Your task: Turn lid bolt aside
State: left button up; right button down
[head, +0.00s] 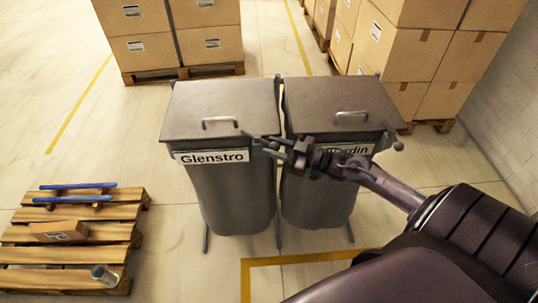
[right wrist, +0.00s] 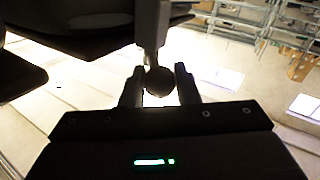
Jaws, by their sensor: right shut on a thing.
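Two grey lidded bins stand side by side: the left bin (head: 232,195) is labelled "Glenstro", and the right bin (head: 318,205) has a label ending in "rdin", partly hidden by my right arm. My right gripper (head: 276,144) is at the front right corner of the left bin's lid (head: 222,105). It is shut on the lid bolt there, mostly hidden in the head view. In the right wrist view, the bolt's round knob (right wrist: 160,80) sits between the two fingers (right wrist: 157,88), with its rod above it. My left gripper is not in view.
The right bin's lid (head: 335,98) has a similar bolt knob (head: 398,146) at its right corner. A wooden pallet (head: 70,255) with a small box and a can lies at left. Stacked cartons (head: 200,45) stand behind. Floor in front is clear.

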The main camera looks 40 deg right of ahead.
jog(key=shift+w+d+f+n+g+y+b, duration=0.15)
jog(key=shift+d+n+g+y+b, duration=0.25)
jog(key=shift+n+g+y+b, duration=0.5)
jog(key=c, duration=1.1)
grip_release()
jog(key=shift+d, duration=0.1)
jog(key=v, duration=0.7)
jog(key=shift+s+d+b, duration=0.25)
jog(key=shift+b, duration=0.1)
jog(key=shift+c, duration=0.5)
